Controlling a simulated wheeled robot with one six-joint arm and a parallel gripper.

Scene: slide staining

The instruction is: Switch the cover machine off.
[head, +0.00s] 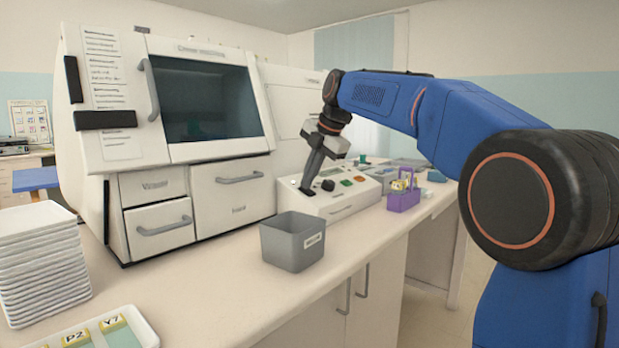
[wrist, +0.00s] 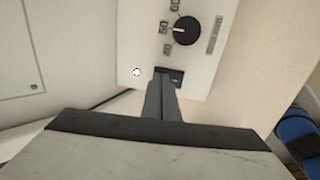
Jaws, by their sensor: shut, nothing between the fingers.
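A large white machine (head: 163,155) with a dark window stands on the bench at the left of the head view; its blurred top label seems to read "Cover machine". A low white box (head: 335,208) with a sloped control panel stands to its right. My gripper (head: 307,189) is shut and empty, its tips pointing down at the left end of that panel. In the wrist view, the fingertips (wrist: 165,74) are at a dark rocker switch (wrist: 177,78) and partly hide it. I cannot tell whether they touch it or which way it is set. A small white lamp (wrist: 137,72) is beside it.
A black dial (wrist: 186,30) with numbers is close to the switch. A grey bin (head: 291,246) stands in front of the box, and a purple rack (head: 403,199) is at its right. Stacked white trays (head: 42,262) fill the left front. The front bench strip right of the bin is clear.

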